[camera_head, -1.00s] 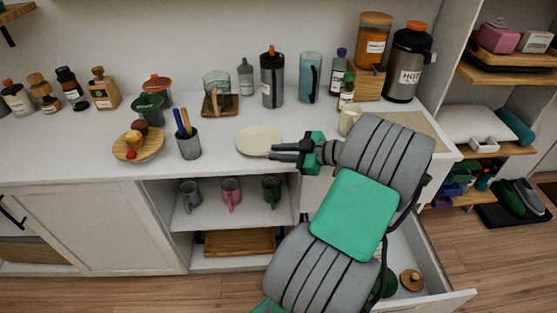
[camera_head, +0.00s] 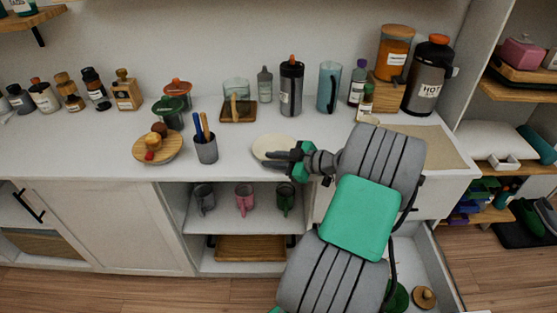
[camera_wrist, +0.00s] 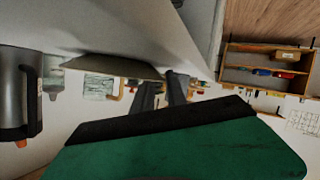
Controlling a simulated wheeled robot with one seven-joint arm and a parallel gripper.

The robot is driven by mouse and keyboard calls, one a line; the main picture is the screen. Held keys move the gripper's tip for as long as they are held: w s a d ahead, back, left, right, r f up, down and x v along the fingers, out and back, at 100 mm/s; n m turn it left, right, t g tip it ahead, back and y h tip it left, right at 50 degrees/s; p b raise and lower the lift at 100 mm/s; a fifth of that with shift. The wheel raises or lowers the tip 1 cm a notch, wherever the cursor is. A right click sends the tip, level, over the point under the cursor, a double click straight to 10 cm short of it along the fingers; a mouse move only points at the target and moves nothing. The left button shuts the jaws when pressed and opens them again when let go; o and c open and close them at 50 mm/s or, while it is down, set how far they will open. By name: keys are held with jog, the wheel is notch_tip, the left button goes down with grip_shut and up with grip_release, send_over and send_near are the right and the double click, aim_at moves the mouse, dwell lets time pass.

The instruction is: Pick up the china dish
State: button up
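The china dish is a pale, round, shallow plate (camera_head: 268,143) on the white counter, in front of the dark tumbler. My gripper (camera_head: 272,158) is low over the counter at the dish's right front edge and covers part of it. In the wrist view my two fingers (camera_wrist: 161,92) stand apart with a narrow gap. The dish shows there as a dark flat shape (camera_wrist: 105,65), its edge reaching the fingers. I cannot tell whether the fingers touch its rim.
A pen cup (camera_head: 206,149) and a wooden board with small food items (camera_head: 140,152) stand left of the dish. Behind are a glass holder (camera_head: 238,111), a tumbler (camera_head: 291,86) and a blue pitcher (camera_head: 328,86). Mugs (camera_head: 244,199) sit on the shelf below. An open drawer (camera_head: 440,275) is lower right.

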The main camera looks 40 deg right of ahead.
grip_shut()
jog(key=shift+f, duration=0.1)
dwell(1.3)
